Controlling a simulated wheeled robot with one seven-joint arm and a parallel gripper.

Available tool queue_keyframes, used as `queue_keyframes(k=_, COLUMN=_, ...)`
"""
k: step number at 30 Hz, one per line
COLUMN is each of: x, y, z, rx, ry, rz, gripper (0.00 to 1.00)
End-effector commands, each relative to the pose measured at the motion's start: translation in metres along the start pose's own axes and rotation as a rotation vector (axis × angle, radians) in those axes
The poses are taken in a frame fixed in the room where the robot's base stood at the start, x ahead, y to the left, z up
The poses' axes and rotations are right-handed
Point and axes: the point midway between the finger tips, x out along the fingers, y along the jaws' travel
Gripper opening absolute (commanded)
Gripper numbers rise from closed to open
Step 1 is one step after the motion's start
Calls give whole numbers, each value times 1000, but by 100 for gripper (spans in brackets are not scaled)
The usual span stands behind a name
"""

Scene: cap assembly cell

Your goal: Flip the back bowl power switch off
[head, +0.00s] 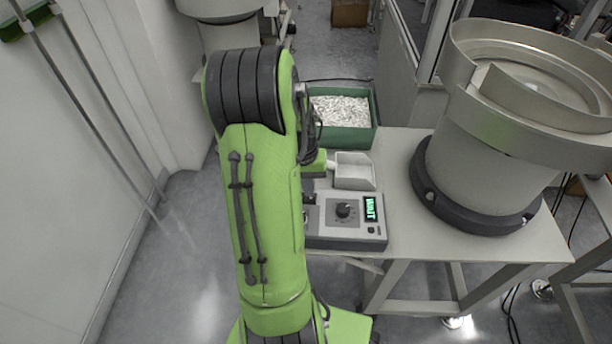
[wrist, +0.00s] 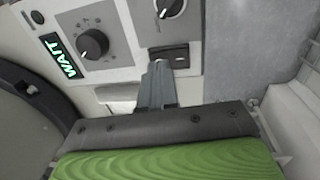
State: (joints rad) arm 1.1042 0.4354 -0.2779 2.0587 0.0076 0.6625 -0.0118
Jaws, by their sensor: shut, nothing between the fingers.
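A grey control box (head: 345,232) with a black dial, a lit display and a small black button stands on the table. In the wrist view its panel (wrist: 125,58) shows a display (wrist: 62,56) reading WAIT and a large black dial (wrist: 93,44). A black rocker switch (wrist: 180,56) sits in a dark frame beside a smaller knob (wrist: 170,7). My gripper (wrist: 158,68) is shut and empty, its fingertips right at the lower left edge of the rocker switch. I cannot tell whether they touch it. My arm hides the gripper in the head view.
A large bowl feeder (head: 480,150) stands on the table (head: 405,205) at right. A white scoop (head: 355,172) and a green bin (head: 362,140) of white parts lie behind the box. Another bowl feeder (head: 225,8) is partly visible at the back. A wall runs along the left.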

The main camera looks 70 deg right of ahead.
Motion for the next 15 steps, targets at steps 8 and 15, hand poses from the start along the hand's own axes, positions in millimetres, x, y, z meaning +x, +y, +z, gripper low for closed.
queue_keyframes(k=8, x=16, y=0, z=0, rx=-1, ry=1, rz=0, gripper=0)
queue_keyframes(k=15, x=18, y=0, z=0, rx=-1, ry=1, rz=0, gripper=0)
